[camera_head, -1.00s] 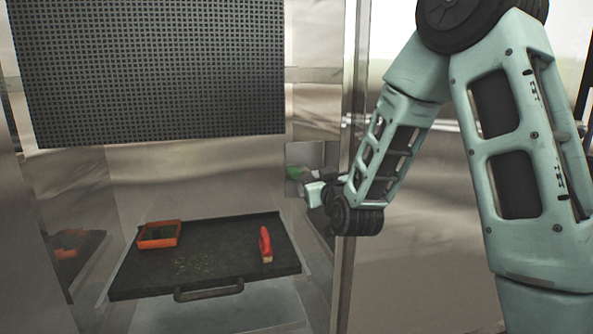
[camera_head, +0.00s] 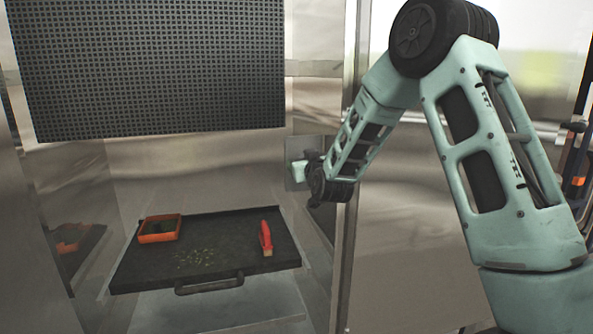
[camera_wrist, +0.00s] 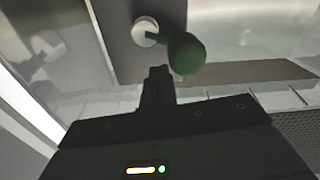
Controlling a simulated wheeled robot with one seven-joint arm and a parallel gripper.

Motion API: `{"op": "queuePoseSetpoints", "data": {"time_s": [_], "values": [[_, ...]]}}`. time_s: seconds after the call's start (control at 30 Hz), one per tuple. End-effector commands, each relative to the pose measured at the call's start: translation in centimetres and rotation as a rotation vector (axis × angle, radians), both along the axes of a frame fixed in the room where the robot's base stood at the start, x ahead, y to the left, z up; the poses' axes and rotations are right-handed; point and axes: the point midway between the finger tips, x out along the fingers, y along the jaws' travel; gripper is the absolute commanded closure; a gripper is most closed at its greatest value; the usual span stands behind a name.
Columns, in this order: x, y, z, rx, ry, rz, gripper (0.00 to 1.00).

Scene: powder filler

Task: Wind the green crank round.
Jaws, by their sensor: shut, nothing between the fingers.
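The green crank shows in the wrist view as a round dark green knob (camera_wrist: 187,53) on a short arm. The arm runs from a pale round hub (camera_wrist: 145,32) on a grey wall plate (camera_wrist: 118,28). My gripper (camera_wrist: 158,72) is shut and empty, its fingertips just below and left of the knob; I cannot tell whether they touch it.
Below and left, a black tray (camera_head: 220,226) with a front handle holds an orange-red open box (camera_head: 159,238), a red-handled brush (camera_head: 265,238) and scattered grains (camera_head: 195,258). A black perforated panel (camera_head: 150,70) hangs above. A metal post (camera_head: 350,235) stands right of the plate.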

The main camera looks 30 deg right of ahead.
Motion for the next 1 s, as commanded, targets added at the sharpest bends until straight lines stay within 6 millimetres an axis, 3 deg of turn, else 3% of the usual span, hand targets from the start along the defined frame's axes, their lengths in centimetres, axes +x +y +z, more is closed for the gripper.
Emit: {"op": "queuePoseSetpoints", "data": {"time_s": [0.77, 1.0], "values": [[0.5, 1.3, -0.6, 0.0, -0.001, -0.001, 1.0], [0.8, 2.3, -2.2, -0.001, 0.0, 0.002, 1.0]]}}
